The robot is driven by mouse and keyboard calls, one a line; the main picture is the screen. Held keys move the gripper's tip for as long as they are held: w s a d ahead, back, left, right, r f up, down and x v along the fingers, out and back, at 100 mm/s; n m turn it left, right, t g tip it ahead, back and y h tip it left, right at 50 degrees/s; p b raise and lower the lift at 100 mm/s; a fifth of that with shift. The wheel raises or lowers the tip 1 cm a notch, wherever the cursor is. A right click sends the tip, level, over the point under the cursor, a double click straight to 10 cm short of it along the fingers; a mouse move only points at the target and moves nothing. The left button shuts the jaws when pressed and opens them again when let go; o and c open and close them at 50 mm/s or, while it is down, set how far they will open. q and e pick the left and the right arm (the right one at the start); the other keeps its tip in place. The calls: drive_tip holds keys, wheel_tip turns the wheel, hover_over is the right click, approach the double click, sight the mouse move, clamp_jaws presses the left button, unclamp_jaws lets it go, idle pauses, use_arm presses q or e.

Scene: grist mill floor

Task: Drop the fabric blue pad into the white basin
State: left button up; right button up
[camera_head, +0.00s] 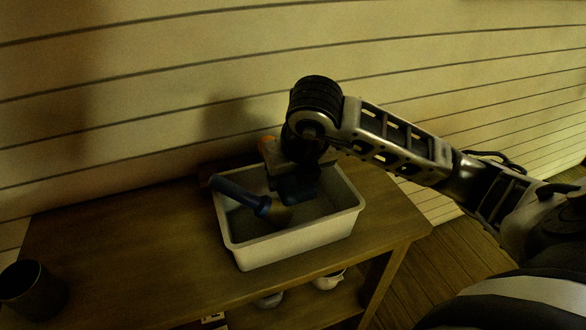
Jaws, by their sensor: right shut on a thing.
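The white basin (297,248) stands on the wooden table, open side up. My right gripper (297,180) reaches in from the right and points down over the basin's back part. It is shut on the dark blue pad (299,190), which hangs at or just inside the basin's opening. The light is dim, and I cannot tell whether the pad touches the basin's floor. The gripper and wrist hide part of the pad and the basin's back rim. My left gripper is out of view.
A tool with a blue handle (238,193) leans in the basin, its handle over the left rim. A dark cup (32,290) stands at the table's front left. Pale items (328,281) sit on a lower shelf. The table (130,235) is bare left of the basin; a plank wall stands behind.

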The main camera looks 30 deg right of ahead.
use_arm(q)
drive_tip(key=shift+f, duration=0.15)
use_arm(e)
drive_tip(key=shift+f, duration=0.3)
drive_tip(key=o, duration=1)
drive_tip(key=shift+o, duration=0.2)
drive_tip(key=shift+r, duration=0.1)
use_arm(q)
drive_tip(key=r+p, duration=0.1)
drive_tip(key=p, duration=0.3)
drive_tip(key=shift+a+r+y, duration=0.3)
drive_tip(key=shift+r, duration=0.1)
use_arm(e)
drive_tip(key=v, duration=1.5)
drive_tip(key=shift+s+r, duration=0.2)
drive_tip(key=shift+r, duration=0.15)
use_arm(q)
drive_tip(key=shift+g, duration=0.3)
